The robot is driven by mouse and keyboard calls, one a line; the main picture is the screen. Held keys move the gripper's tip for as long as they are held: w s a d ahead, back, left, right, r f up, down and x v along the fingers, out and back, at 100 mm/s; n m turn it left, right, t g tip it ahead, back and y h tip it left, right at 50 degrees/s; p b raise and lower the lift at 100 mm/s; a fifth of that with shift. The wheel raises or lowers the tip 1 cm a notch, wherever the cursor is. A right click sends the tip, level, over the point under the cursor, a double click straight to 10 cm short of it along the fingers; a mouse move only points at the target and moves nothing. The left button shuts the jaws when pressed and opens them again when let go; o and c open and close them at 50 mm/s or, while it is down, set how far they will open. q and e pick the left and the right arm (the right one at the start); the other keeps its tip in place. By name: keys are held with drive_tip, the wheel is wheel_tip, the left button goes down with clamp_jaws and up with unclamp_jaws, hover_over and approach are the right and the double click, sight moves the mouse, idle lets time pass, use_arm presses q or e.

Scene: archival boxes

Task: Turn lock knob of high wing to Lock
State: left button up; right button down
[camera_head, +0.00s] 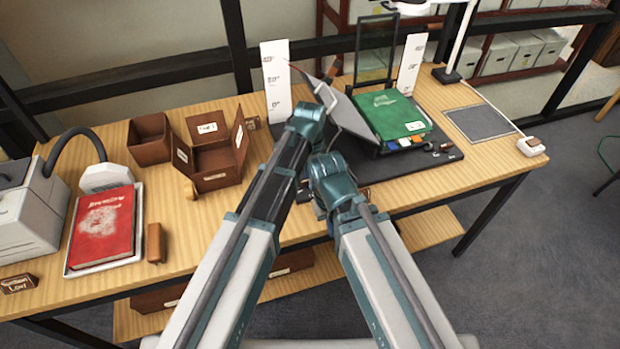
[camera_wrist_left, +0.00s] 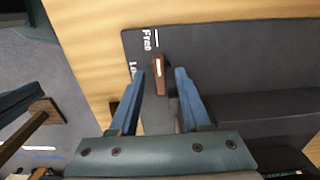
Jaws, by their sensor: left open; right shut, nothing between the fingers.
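In the left wrist view, a brown lock knob (camera_wrist_left: 158,78) with a pale line on it stands on the dark base board (camera_wrist_left: 215,55). White lettering beside it reads "Free" and, partly hidden, "Lo...". The knob's long side points roughly toward the mark by "Free". My left gripper (camera_wrist_left: 160,73) is open, with one blue finger on each side of the knob; I cannot tell whether they touch it. In the head view, a grey wing panel (camera_head: 353,112) is tilted up beside a green book (camera_head: 390,112).
White scale boards (camera_head: 276,82) stand behind the base board. Brown boxes (camera_head: 215,165), a red book (camera_head: 102,225) on a tray and a grey machine (camera_head: 28,215) are at left. A grey pad (camera_head: 480,123) lies at right. The front table edge is close to my arms.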

use_arm(q)
clamp_jaws()
drive_tip(key=shift+n, duration=0.3)
drive_tip(key=n, duration=0.3)
drive_tip(key=shift+n, duration=0.4)
drive_tip(key=n, duration=0.9)
drive_tip(key=shift+n, duration=2.2)
